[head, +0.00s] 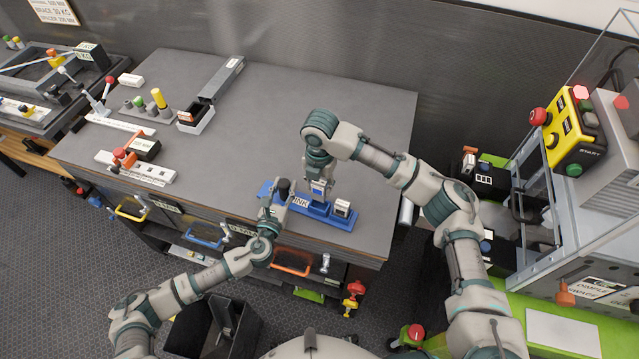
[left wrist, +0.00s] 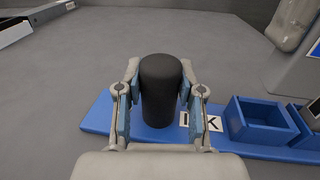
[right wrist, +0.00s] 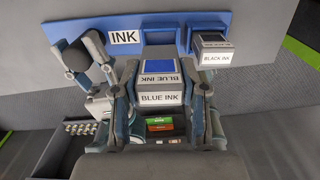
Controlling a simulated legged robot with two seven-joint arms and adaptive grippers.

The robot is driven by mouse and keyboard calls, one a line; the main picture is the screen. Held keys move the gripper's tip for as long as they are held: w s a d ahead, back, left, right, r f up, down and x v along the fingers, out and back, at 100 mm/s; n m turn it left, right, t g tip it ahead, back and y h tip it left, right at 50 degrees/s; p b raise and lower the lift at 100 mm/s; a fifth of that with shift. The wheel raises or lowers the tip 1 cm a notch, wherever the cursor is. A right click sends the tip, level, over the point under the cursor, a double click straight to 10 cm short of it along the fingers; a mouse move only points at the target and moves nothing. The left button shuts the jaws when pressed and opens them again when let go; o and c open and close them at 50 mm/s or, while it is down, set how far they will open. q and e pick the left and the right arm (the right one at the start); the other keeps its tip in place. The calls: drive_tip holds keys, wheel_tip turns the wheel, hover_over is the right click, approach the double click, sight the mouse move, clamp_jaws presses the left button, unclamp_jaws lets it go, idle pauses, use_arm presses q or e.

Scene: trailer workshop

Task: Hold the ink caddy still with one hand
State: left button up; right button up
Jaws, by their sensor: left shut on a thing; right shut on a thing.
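The blue ink caddy (head: 340,221) lies on the grey bench near its front edge. It carries an INK label (right wrist: 125,37) and a black upright post (left wrist: 160,88). My left gripper (head: 281,192) is shut around that post, one finger on each side. My right gripper (head: 319,184) is shut on the blue ink cartridge (right wrist: 160,91), a grey block with a blue top patch. It holds the cartridge above the caddy's middle, close to an empty blue socket (left wrist: 262,122). The black ink cartridge (right wrist: 215,53) sits in the socket beside it.
The grey bench (head: 300,105) is clear behind the caddy. Coloured pegs (head: 158,97), a grey open-ended tray (head: 222,77) and a red-handled clamp (head: 125,157) stand on its left part. A machine with a yellow button box (head: 573,128) stands at right.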

drive_tip(key=shift+r, duration=0.1)
drive_tip(key=shift+r, duration=1.4)
use_arm(q)
drive_tip(key=o, duration=1.8)
drive_tip(key=shift+o, duration=0.2)
wheel_tip(320, 180, up, 9)
drive_tip(key=p, duration=0.9)
drive_tip(key=shift+r+p, duration=0.1)
drive_tip(key=shift+p, duration=0.25)
use_arm(e)
wheel_tip(320, 180, up, 10)
drive_tip(key=shift+f, duration=0.1)
